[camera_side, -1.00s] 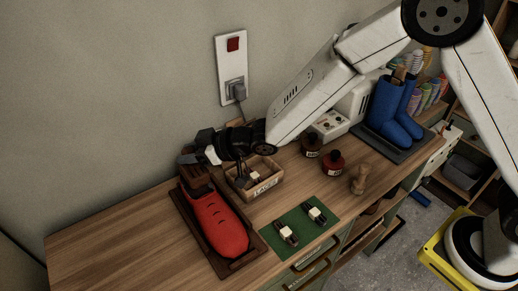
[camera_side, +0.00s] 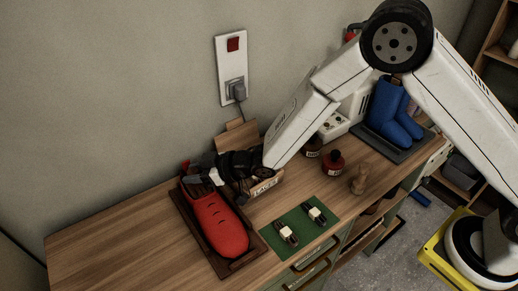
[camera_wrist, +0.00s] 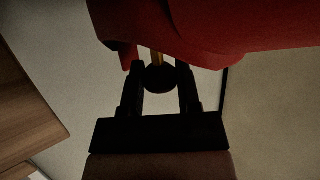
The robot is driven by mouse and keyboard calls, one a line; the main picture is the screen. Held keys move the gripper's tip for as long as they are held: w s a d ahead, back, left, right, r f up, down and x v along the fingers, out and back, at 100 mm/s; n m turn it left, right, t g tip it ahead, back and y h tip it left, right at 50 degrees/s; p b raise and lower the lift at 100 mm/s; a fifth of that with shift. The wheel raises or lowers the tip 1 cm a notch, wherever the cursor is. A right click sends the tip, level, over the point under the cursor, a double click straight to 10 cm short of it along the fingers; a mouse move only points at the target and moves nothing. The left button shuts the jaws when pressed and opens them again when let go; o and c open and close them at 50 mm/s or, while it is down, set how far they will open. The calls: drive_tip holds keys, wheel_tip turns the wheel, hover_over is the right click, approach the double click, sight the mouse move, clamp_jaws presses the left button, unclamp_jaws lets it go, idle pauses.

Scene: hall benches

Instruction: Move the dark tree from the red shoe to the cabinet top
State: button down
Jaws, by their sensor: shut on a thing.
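The red shoe (camera_side: 220,226) lies on a dark wooden tray (camera_side: 245,264) on the wooden cabinet top (camera_side: 110,241). My gripper (camera_side: 193,174) is at the heel end of the shoe. In the wrist view my gripper (camera_wrist: 160,82) is shut on the dark round knob of the dark tree (camera_wrist: 157,80), with a brass-coloured stem beyond it. The red shoe (camera_wrist: 250,28) fills the top of that view. The rest of the tree is hidden by the shoe and gripper, so I cannot tell how far in it sits.
A laces box (camera_side: 266,187) stands right of the shoe, partly behind my gripper. A green mat (camera_side: 304,232) with small items, a red-and-dark pot (camera_side: 333,162), a wooden peg (camera_side: 359,180) and blue boots (camera_side: 387,110) are further right. The wooden top at left is clear.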

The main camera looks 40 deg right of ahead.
drive_tip(key=shift+f, duration=0.15)
drive_tip(key=shift+c, duration=1.6)
unclamp_jaws()
drive_tip(key=shift+v, duration=3.9)
drive_tip(key=shift+w+d, duration=0.1)
drive_tip(key=shift+d, duration=0.05)
